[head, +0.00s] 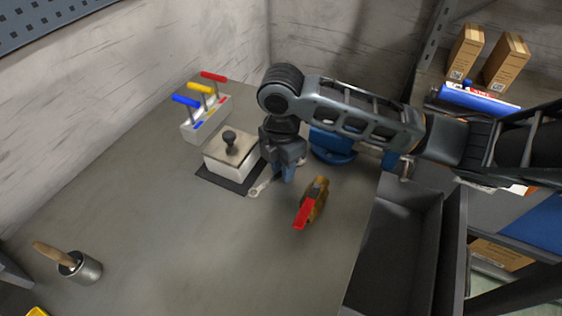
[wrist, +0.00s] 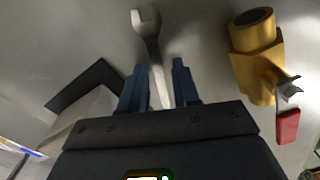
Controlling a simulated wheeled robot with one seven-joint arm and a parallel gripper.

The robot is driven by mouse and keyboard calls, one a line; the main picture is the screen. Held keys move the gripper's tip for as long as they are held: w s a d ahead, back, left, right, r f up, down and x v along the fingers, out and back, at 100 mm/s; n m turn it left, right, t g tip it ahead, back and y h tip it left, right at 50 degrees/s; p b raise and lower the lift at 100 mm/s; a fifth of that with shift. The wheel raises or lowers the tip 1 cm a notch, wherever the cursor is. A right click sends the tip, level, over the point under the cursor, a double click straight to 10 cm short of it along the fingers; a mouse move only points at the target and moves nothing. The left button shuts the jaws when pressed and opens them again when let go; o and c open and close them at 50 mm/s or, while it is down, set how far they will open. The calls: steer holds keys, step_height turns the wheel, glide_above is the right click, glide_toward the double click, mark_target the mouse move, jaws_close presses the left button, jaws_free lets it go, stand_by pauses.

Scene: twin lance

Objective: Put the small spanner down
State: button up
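The small spanner (head: 257,189) is grey metal. In the head view one end shows at the bench surface, beside the front corner of a dark mat, and my gripper hides much of the rest. In the wrist view its open-jawed end (wrist: 147,20) points away from me and its handle runs back between my two blue fingers. My gripper (head: 288,175) points down, low over the bench. In the wrist view my gripper (wrist: 161,82) has its fingers apart on either side of the handle, with a narrow gap showing, so it looks open. The spanner appears to lie on the bench.
A lidded box with a black knob (head: 230,148) stands on the dark mat (head: 215,180), left of my gripper. A brass fitting with a red handle (head: 311,203) lies close on the right. A dark bin (head: 398,240) is further right.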

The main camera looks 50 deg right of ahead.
step_height(320, 180, up, 12)
stand_by(0.3)
steer(key=shift+w+a+r, duration=0.1)
